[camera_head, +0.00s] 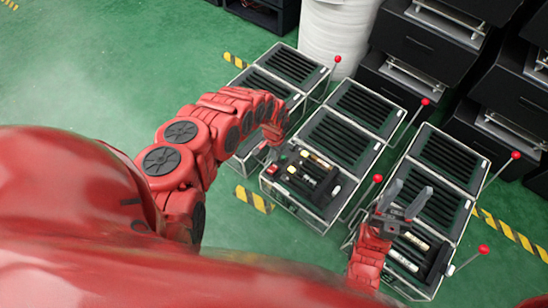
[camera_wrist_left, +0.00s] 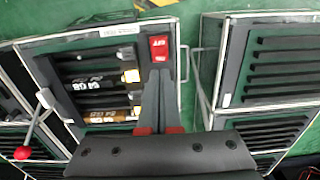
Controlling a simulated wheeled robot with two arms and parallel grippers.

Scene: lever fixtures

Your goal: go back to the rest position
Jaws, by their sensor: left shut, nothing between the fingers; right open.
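My left gripper (camera_head: 264,152) is shut and empty, just beside the front of the middle fixture box (camera_head: 318,226) in the head view. In the left wrist view its closed fingers (camera_wrist_left: 160,76) point at a red switch (camera_wrist_left: 160,48) on the box's panel. I cannot tell whether they touch it. My right gripper (camera_head: 402,204) is open and empty, over the right-hand fixture box (camera_head: 440,262), its fingers pointing up in the picture. My left arm hides part of the left fixture.
Levers with red knobs stand beside the boxes, one (camera_head: 378,178) close to my right gripper and another (camera_head: 484,249) to its right. Black cabinets (camera_head: 420,45) and a white cylinder (camera_head: 335,30) are at the back. Green floor (camera_head: 120,50) is clear at the left.

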